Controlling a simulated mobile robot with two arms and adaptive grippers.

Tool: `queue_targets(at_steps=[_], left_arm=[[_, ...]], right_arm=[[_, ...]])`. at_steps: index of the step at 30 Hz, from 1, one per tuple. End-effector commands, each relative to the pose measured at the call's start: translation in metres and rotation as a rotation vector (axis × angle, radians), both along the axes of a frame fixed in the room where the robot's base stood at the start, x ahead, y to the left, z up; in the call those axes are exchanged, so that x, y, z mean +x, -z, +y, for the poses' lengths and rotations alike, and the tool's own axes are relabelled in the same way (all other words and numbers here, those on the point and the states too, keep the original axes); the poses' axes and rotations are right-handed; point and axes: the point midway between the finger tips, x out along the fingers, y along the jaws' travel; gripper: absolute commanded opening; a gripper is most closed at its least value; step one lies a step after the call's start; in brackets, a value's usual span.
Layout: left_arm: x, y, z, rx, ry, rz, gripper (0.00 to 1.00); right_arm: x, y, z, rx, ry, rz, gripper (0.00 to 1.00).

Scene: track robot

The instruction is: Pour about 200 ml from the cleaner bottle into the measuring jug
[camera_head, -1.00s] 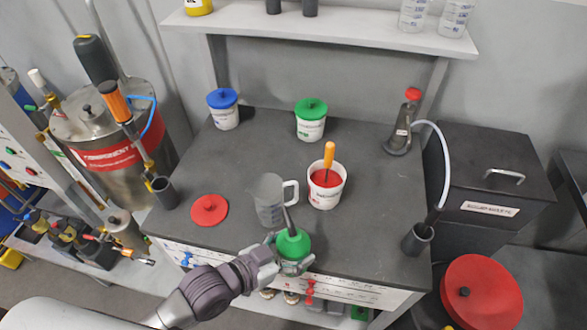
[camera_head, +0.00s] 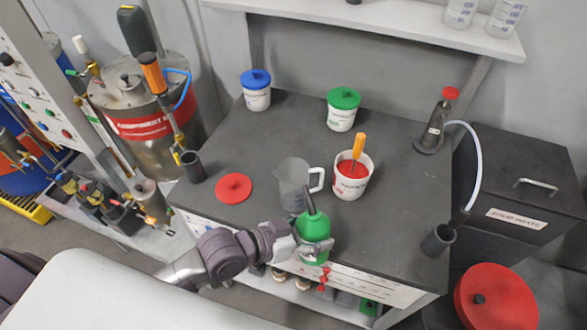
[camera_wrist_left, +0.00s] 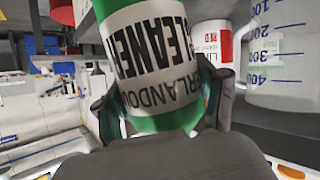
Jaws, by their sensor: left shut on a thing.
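The cleaner bottle (camera_head: 314,226) is green with a dark narrow neck. It stands close to upright at the front edge of the bench. My left gripper (camera_head: 315,249) is shut around its body; in the left wrist view the bottle (camera_wrist_left: 160,55) fills the middle, its white label reading upside down, with gripper fingers (camera_wrist_left: 165,105) on both sides. The clear measuring jug (camera_head: 292,186) stands upright on the bench just behind the bottle, handle to the right. The jug (camera_wrist_left: 283,60) also shows at the right in the left wrist view, with its scale marks. My right gripper is not in view.
A white tub of red contents (camera_head: 353,188) with an orange-handled tool stands right of the jug. A red lid (camera_head: 233,187) lies to the left. Blue-lidded (camera_head: 256,97) and green-lidded (camera_head: 341,118) tubs stand behind. A red-capped flask (camera_head: 432,130) is at the back right.

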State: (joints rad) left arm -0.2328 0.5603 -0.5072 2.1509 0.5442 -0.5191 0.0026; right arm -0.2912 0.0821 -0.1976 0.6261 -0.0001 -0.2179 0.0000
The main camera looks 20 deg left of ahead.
Motion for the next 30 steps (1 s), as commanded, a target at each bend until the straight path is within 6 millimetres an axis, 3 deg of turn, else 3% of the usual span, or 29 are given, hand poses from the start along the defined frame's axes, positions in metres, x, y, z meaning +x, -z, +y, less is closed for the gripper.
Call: queue_targets(at_steps=[14, 19, 30], left_arm=[[0.009, -0.001, 0.006, -0.169, 0.001, 0.242, 0.14], [0.013, -0.021, 0.009, -0.228, 0.000, 0.328, 0.14], [0.014, -0.023, 0.010, -0.284, 0.000, 0.412, 0.14]], right_arm=[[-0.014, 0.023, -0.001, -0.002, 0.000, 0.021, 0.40], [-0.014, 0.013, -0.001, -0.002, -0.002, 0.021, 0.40], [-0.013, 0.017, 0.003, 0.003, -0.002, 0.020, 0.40]])
